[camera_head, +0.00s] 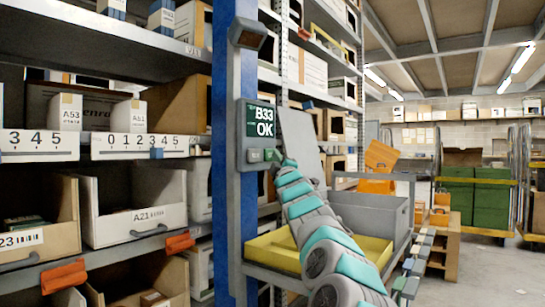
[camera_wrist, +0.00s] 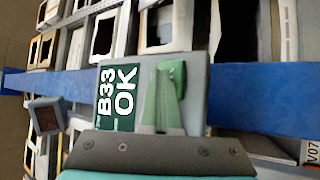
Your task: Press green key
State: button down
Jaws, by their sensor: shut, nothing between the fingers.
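A grey terminal (camera_head: 258,132) is mounted on the blue rack post. Below the screen are a grey key (camera_head: 255,155) and a green key, mostly covered by my gripper (camera_head: 277,159) in the head view. In the wrist view, the terminal (camera_wrist: 194,68) appears turned sideways with its screen (camera_wrist: 118,97) at left. The green key (camera_wrist: 178,72) shows behind the tips of my gripper (camera_wrist: 165,68). The fingers are shut and empty, with the tips overlapping the key. I cannot tell whether they touch it.
The blue post (camera_head: 227,180) stands beside shelves of bins and boxes at left. A yellow tray (camera_head: 270,249) and a grey bin (camera_head: 372,212) are below and right of the terminal. Open floor (camera_head: 490,275) lies at right.

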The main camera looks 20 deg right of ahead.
jog(key=shift+s+d+b, duration=0.4)
jog(key=shift+s+d, duration=0.1)
jog(key=shift+s, duration=0.2)
jog(key=shift+s+d+b, duration=0.3)
jog(key=shift+s+d, duration=0.45)
jog(key=shift+s, duration=0.3)
jog(key=shift+s+d+b, duration=0.3)
jog(key=shift+s+d, duration=0.4)
jog(key=shift+s, duration=0.3)
